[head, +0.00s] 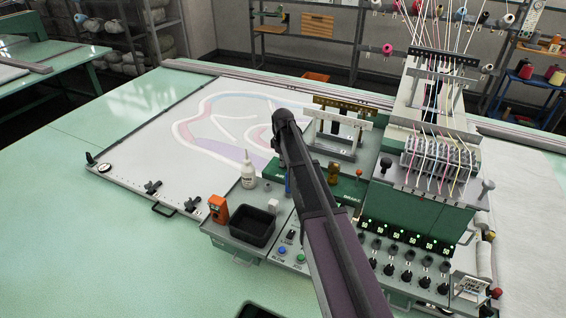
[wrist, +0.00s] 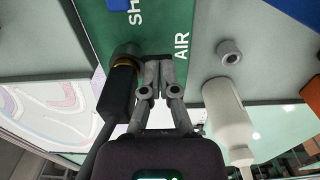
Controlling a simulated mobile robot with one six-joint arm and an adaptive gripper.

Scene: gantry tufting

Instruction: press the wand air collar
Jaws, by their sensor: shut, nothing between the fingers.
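In the wrist view a black wand (wrist: 117,95) stands at left of centre, with a brass ring and a dark grey collar (wrist: 127,50) at its upper end, against a green panel (wrist: 150,20) lettered "AIR". My gripper (wrist: 158,62) is shut and empty, its fingertips just right of the collar. I cannot tell whether they touch it. In the head view my arm (head: 322,205) reaches over the console and hides the wand; the gripper itself does not show there.
A white bottle (wrist: 228,115) stands right of my gripper, near a grey ring (wrist: 229,52); the head view also shows the bottle (head: 248,172). An orange device (head: 218,208) and black bin (head: 252,227) are close by. The tufting head (head: 430,165) rises at right.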

